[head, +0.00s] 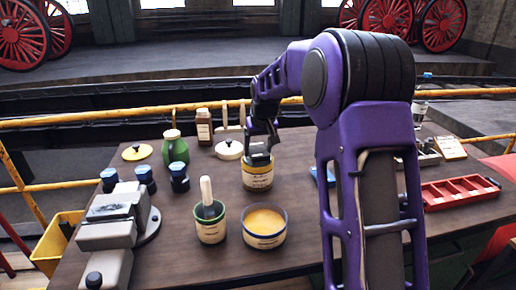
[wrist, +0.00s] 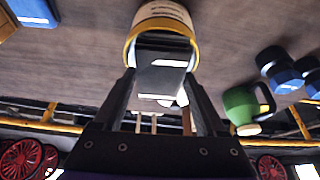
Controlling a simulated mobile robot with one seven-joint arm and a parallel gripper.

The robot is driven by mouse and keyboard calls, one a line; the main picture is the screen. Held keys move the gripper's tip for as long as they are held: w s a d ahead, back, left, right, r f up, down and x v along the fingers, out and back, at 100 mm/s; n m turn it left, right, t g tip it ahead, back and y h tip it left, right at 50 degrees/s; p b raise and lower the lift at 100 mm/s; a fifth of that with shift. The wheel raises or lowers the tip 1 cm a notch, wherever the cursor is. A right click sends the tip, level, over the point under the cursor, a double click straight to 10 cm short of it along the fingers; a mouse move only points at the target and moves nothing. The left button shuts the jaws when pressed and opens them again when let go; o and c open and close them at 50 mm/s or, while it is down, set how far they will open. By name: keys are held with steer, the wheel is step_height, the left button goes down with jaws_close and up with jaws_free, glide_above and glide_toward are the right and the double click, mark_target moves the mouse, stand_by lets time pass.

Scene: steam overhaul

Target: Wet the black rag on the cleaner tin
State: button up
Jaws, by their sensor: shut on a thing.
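My gripper (head: 260,146) points down over the labelled tin with a yellow rim (head: 257,182), at the middle of the bench. Its lettering is too small to read, so I cannot confirm that it is the cleaner tin. The gripper is shut on the black rag (head: 258,160), a dark folded piece at the tin's mouth. In the wrist view the rag (wrist: 160,78) sits between the two fingers (wrist: 163,100) and overlaps the opening of the tin (wrist: 163,14). I cannot tell how deep it reaches or whether it is wet.
A green-rimmed pot with a brush (head: 211,228) and an open tin of yellow paste (head: 264,228) stand in front. A red tray (head: 460,193) lies right.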

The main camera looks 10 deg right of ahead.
mark_target(258, 150)
stand_by(0.4)
steer(key=shift+r+p, duration=2.7)
steer(key=shift+r, duration=0.85)
steer(key=shift+f, duration=0.1)
